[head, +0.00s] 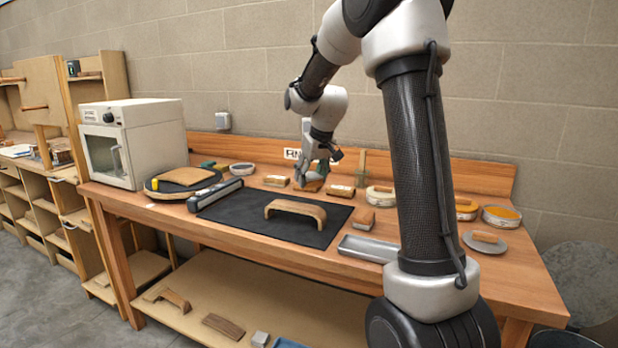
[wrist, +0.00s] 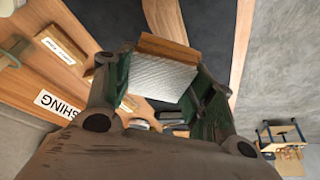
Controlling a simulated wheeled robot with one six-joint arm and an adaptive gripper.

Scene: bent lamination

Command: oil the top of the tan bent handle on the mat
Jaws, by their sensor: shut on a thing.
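The tan bent handle (head: 295,208) lies on the black mat (head: 236,212) on the bench, with its curved top upward. It also shows in the wrist view (wrist: 166,20), beyond the fingers. My gripper (head: 316,177) is behind the mat, low over the back of the bench and apart from the handle. In the wrist view my gripper (wrist: 163,75) is shut on a block (wrist: 160,76) with a brown wooden edge and a pale, textured face. In the head view the block is mostly hidden by the fingers, and I cannot tell whether it touches the bench.
A metal bar-shaped tool (head: 215,194) lies along the mat's left edge. Labelled blocks (head: 276,181) and round tins (head: 380,195) stand along the back. A metal tray (head: 368,248) is right of the mat. A white oven (head: 135,142) stands at the left. The mat around the handle is clear.

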